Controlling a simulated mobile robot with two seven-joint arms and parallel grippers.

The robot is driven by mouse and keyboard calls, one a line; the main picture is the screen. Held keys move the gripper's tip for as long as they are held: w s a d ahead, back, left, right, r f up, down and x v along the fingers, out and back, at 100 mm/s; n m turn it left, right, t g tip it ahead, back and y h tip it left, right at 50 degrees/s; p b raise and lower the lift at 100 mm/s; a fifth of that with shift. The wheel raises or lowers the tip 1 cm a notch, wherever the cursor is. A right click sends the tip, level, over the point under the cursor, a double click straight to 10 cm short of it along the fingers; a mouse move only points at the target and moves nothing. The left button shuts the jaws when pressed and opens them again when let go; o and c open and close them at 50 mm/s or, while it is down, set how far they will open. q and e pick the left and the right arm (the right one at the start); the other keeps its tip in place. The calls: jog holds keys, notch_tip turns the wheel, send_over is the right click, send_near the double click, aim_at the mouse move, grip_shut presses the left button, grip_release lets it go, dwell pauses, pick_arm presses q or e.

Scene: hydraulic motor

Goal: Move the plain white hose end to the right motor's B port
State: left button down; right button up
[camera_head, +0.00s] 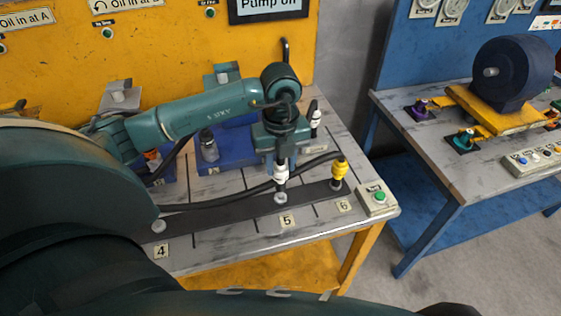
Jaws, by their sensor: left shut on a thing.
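My left gripper (281,160) reaches over the yellow bench (215,236) and is shut on a white hose end (281,175). This hose end is upright, just above the dark rack strip (235,219) at the 5 label; I cannot tell whether it is clear of the fitting below. A black hose runs near it. A second white fitting (316,118) stands behind, to the right of the gripper. Blue motor bases (213,160) lie behind my arm, which hides much of them. I cannot make out a B port mark. My right gripper is not in view.
A yellow hose end (340,170) stands at the 6 label, close right of the gripper. A green button box (377,198) sits at the bench's right corner. A blue-framed table with a dark motor (510,72) stands across a floor gap.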

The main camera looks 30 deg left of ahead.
pick_arm(q)
jog(key=c, duration=1.5)
grip_release()
jog(key=shift+c, duration=0.2)
grip_shut()
notch_tip(320, 180, up, 6)
jog(key=p, duration=0.4)
jog(key=shift+r+p, duration=0.15)
jog(key=shift+p, duration=0.2)
jog(key=shift+r, duration=1.25)
jog(key=w+a+b, duration=0.2)
jog(key=w+a, duration=0.9)
jog(key=a, duration=0.2)
jog(key=shift+w+a, duration=0.35)
jog(key=shift+w, duration=0.05)
